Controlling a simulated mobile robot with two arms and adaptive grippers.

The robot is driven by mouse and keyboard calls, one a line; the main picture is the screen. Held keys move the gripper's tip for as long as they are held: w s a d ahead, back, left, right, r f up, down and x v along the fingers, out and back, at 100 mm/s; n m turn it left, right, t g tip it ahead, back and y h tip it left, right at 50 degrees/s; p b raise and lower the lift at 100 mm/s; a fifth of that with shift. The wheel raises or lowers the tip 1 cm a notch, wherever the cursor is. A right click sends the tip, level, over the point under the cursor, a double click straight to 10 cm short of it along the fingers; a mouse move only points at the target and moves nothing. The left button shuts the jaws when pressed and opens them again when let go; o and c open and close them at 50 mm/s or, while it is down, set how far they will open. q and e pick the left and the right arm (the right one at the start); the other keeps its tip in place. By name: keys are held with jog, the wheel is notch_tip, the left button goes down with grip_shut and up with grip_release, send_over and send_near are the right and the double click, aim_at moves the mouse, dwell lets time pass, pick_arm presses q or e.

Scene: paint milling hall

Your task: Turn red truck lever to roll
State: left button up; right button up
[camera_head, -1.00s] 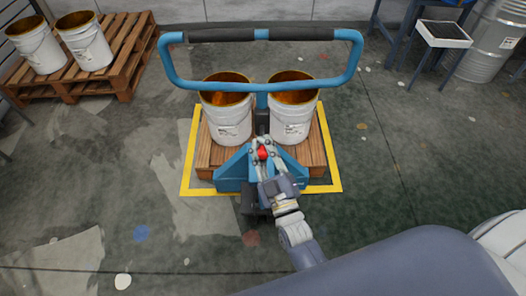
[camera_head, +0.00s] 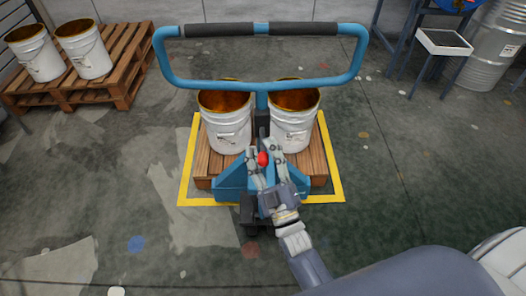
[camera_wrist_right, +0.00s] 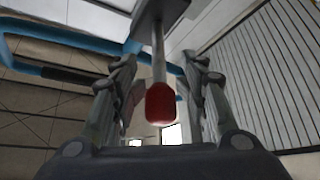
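The blue hand pallet truck (camera_head: 232,180) stands in the middle of the head view, its loop handle (camera_head: 160,62) raised toward me. Its lever ends in a red knob (camera_head: 263,159), low at the handle's foot. My right gripper (camera_head: 265,152) is at this lever, with one finger on each side of the knob. In the right wrist view the red knob (camera_wrist_right: 160,104) hangs on a grey rod between the open fingers (camera_wrist_right: 158,62), with a visible gap on both sides. My left gripper is not in view.
Two white buckets (camera_head: 226,131) stand on the truck's wooden pallet (camera_head: 318,160), inside a yellow floor outline (camera_head: 186,165). Another pallet (camera_head: 125,75) with two buckets is at the upper left. A small stand (camera_head: 444,42) and a metal drum (camera_head: 493,45) are at the upper right. Floor on both sides is clear.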

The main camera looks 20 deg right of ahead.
jog(key=shift+s, duration=0.1)
jog(key=v, duration=1.2)
jog(key=s+f+m+g, duration=0.15)
jog(key=f+g, duration=0.25)
jog(key=f, duration=0.6)
jog(key=s+f+g+y, duration=0.1)
jog(key=s+f+g, duration=0.15)
jog(key=f, duration=0.85)
jog(key=s+f+m+g, duration=0.1)
jog(key=f+g, duration=0.4)
jog(key=f, duration=0.5)
jog(key=s+d+f+m+g, duration=0.1)
jog(key=s+d+f+g, duration=0.2)
jog(key=s+f, duration=0.3)
jog(key=s+d+f+m+g+h, duration=0.1)
jog(key=s+d+f+g, duration=0.1)
jog(key=s+f+g, duration=0.2)
jog(key=s+d+f+m+g+h, duration=0.1)
jog(key=s+d+f+g, duration=0.2)
jog(key=s+f, duration=0.6)
jog(key=s+g, duration=0.1)
jog(key=s, duration=0.5)
jog(key=shift+s+d+f, duration=0.25)
jog(key=shift+d+f, duration=0.05)
jog(key=shift+f, duration=0.05)
